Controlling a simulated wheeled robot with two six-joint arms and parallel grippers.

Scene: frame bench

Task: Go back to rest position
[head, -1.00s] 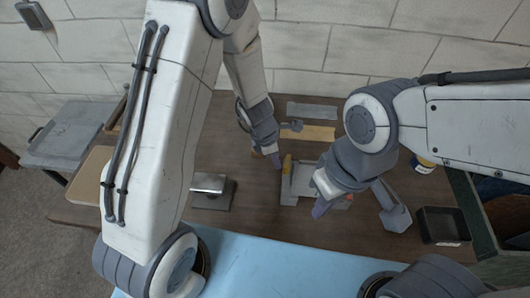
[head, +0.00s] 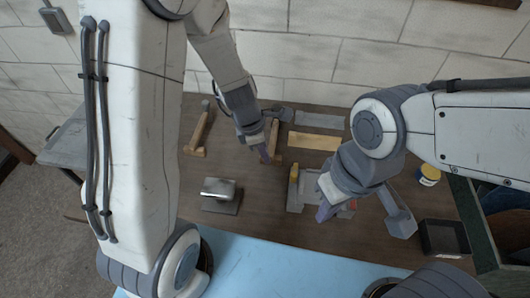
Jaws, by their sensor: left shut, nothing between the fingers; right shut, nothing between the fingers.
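My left gripper (head: 262,150) is shut and empty. It is above the back middle of the brown bench (head: 255,205), by an upright wooden piece (head: 274,140). My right gripper (head: 322,205) is shut and empty. It is over the right side of a grey fixture with a yellow part (head: 294,185) and hides some of that fixture. I cannot tell whether either gripper touches what is below it.
A metal block on a dark base (head: 220,193) stands at the left. Another wooden piece (head: 197,135) lies behind it. A grey strip (head: 320,119) and a tan strip (head: 314,141) lie at the back. A dark tray (head: 443,238) and a yellow jar (head: 428,176) stand at the right.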

